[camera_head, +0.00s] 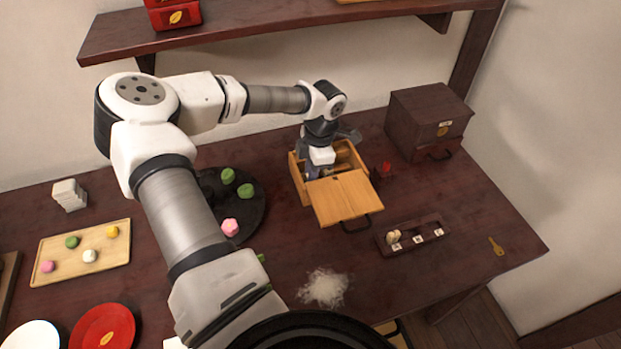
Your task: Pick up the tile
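I cannot say for certain which thing is the tile. Small white squares (417,239) show on a dark narrow tray (384,246) at the right, with a small pale piece (393,236) at its left end. A stack of white blocks (69,196) stands at the far left. My gripper (318,170) points down at the open wooden box (299,182) at the back centre, over or inside its opening. My wrist hides most of the fingers and much of the box's inside, so I cannot see whether they hold anything.
The box's lid (345,198) slopes at its front. A dark cabinet (428,115) stands behind right, a small red object (386,169) beside the box. A black round tray (250,215) with sweets is left. White powder (324,288) lies in front; a key (496,246) lies right.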

